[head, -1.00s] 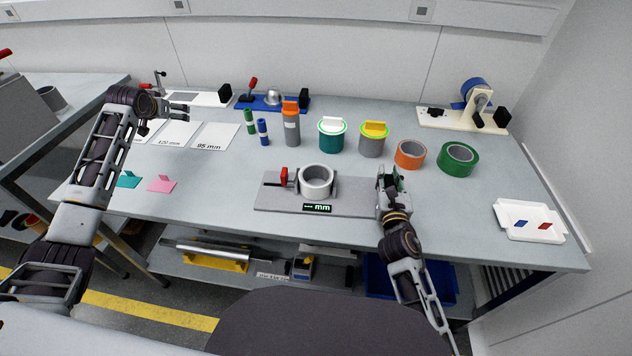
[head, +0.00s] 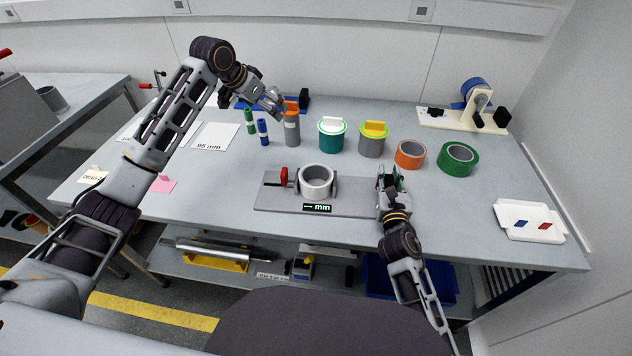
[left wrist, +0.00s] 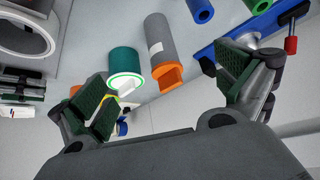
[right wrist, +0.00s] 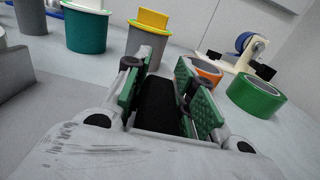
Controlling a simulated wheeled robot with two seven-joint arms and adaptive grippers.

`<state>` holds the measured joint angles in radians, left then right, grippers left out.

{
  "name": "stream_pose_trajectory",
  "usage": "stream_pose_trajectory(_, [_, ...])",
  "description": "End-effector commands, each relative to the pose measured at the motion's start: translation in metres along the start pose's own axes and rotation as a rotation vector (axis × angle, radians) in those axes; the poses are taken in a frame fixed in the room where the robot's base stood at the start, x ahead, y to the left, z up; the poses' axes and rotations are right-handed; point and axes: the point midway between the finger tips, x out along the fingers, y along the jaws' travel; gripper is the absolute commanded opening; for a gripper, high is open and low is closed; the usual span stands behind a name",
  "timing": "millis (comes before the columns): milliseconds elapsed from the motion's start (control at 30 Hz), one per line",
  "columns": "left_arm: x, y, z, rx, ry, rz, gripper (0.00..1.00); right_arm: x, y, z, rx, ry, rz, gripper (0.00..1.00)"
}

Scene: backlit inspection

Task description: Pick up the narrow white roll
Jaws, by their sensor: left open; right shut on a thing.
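A white roll (head: 316,181) stands in the grey measuring fixture (head: 360,205), between its jaws, with a red-handled clamp at its left. In the left wrist view a pale roll (left wrist: 28,32) shows at the top left, partly cut off. My left gripper (head: 274,102) is open and empty, above the table beside the orange-capped grey cylinder (head: 292,130). In its wrist view the fingers (left wrist: 175,95) are wide apart, with that cylinder beyond them. My right gripper (head: 391,180) is at the fixture's right end, shut on a black block (right wrist: 158,105); I cannot tell whether the block is attached.
A teal cylinder (head: 331,138), a grey cylinder with a yellow top (head: 372,140), an orange roll (head: 411,154) and a green roll (head: 458,160) stand behind the fixture. Green (head: 249,121) and blue (head: 263,132) small cylinders stand left. A white tray (head: 512,232) is at right.

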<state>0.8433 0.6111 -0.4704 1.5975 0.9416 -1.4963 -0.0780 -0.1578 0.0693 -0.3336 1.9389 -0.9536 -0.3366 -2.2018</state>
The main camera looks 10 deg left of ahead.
Motion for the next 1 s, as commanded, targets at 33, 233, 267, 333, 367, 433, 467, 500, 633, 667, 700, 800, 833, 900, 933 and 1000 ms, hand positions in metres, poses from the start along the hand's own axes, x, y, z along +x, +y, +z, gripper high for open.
stream_pose_trajectory(33, [0.001, 0.015, -0.003, 0.031, -0.019, 0.016, 1.0, -0.001, 0.001, -0.004, 0.0, 0.007, 0.001, 0.0])
stream_pose_trajectory(233, [0.003, 0.07, -0.003, 0.147, -0.104, 0.082, 1.0, -0.001, 0.001, -0.004, 0.0, 0.007, 0.0, 0.0])
stream_pose_trajectory(267, [0.004, 0.078, -0.002, 0.165, -0.118, 0.091, 1.0, -0.001, 0.001, -0.004, 0.0, 0.007, 0.0, 0.0])
stream_pose_trajectory(333, [0.004, 0.096, 0.0, 0.207, -0.151, 0.111, 1.0, -0.001, 0.001, -0.004, 0.0, 0.007, 0.0, 0.0])
stream_pose_trajectory(367, [0.004, 0.104, 0.002, 0.225, -0.165, 0.119, 1.0, -0.001, 0.001, -0.004, 0.0, 0.007, 0.0, 0.0])
stream_pose_trajectory(433, [0.004, 0.121, 0.005, 0.267, -0.199, 0.137, 1.0, -0.001, 0.001, -0.004, 0.0, 0.007, 0.0, 0.0])
stream_pose_trajectory(467, [0.003, 0.127, 0.007, 0.285, -0.214, 0.144, 1.0, -0.001, 0.001, -0.004, 0.0, 0.007, 0.0, 0.0])
stream_pose_trajectory(500, [0.003, 0.136, 0.01, 0.308, -0.235, 0.154, 1.0, -0.001, 0.001, -0.004, 0.0, 0.007, 0.0, 0.0])
stream_pose_trajectory(633, [0.001, 0.164, 0.02, 0.385, -0.302, 0.181, 1.0, -0.001, 0.0, -0.004, 0.0, 0.007, 0.0, 0.0])
stream_pose_trajectory(667, [0.001, 0.169, 0.023, 0.402, -0.319, 0.186, 1.0, -0.001, 0.0, -0.004, 0.0, 0.007, 0.0, 0.0])
stream_pose_trajectory(700, [0.0, 0.176, 0.026, 0.422, -0.338, 0.194, 1.0, -0.001, 0.0, -0.004, 0.0, 0.006, 0.0, 0.0])
stream_pose_trajectory(800, [-0.002, 0.19, 0.034, 0.466, -0.382, 0.207, 1.0, -0.001, 0.0, -0.004, 0.0, 0.006, 0.0, 0.0])
stream_pose_trajectory(833, [-0.002, 0.193, 0.036, 0.477, -0.392, 0.211, 1.0, -0.001, 0.0, -0.004, 0.0, 0.006, 0.0, 0.0])
stream_pose_trajectory(900, [-0.003, 0.199, 0.04, 0.498, -0.414, 0.216, 1.0, -0.001, 0.0, -0.004, 0.0, 0.006, 0.0, 0.0])
stream_pose_trajectory(933, [-0.004, 0.201, 0.041, 0.505, -0.421, 0.217, 1.0, -0.001, 0.0, -0.004, 0.0, 0.006, 0.0, 0.0])
stream_pose_trajectory(1000, [-0.004, 0.204, 0.044, 0.517, -0.433, 0.221, 1.0, -0.001, 0.0, -0.004, 0.0, 0.006, 0.0, 0.0])
